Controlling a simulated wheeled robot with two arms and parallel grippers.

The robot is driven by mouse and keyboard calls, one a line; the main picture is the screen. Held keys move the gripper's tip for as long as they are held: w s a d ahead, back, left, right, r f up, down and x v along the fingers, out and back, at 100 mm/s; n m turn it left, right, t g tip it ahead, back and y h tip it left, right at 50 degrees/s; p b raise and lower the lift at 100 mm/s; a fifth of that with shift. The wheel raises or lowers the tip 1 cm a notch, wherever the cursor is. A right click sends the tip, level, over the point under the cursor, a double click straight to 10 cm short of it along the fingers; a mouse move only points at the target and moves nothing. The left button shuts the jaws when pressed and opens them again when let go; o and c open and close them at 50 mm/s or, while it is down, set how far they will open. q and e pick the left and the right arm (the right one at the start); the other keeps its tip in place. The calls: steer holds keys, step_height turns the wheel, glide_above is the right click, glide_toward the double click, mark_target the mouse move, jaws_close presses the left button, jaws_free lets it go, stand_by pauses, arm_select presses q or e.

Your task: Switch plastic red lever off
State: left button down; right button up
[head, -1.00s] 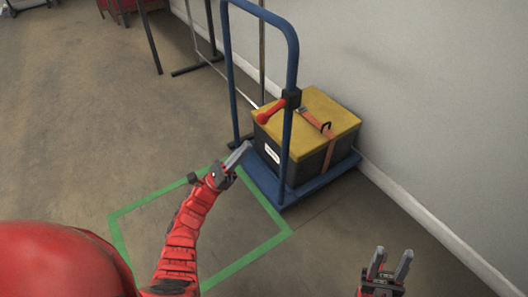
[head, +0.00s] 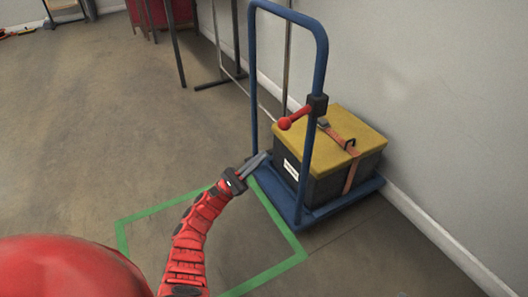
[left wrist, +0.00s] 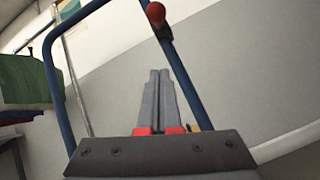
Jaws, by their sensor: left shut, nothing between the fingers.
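The red lever (head: 294,119) is a short red handle with a rounded end. It sticks out to the left from a black clamp (head: 318,104) on the near post of a blue trolley frame (head: 321,62). In the left wrist view the lever's red end (left wrist: 155,13) shows at the top, beyond the fingertips. My left gripper (head: 260,157) is shut and empty. It is below and left of the lever in the head view, apart from it. My right gripper is not in view.
A dark box with a yellow lid (head: 340,134) and an orange strap (head: 350,172) stands on the blue trolley base (head: 307,216). A green square outline (head: 283,266) marks the floor in front. A wall (head: 440,110) runs along the right. Open floor lies left.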

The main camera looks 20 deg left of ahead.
mark_target(296, 116)
arm_select(q)
steer(key=w+d+r+b, duration=0.2)
steer(key=d+r, duration=0.2)
steer(key=r, duration=0.4)
steer(key=shift+w+d+r, duration=0.15)
steer(key=shift+d+r, duration=0.15)
steer(key=shift+d, duration=0.1)
steer(key=shift+r, duration=0.1)
steer(key=shift+a+r+y+p, duration=0.15)
steer(key=shift+a+y+p, duration=0.05)
steer(key=shift+y+p, duration=0.2)
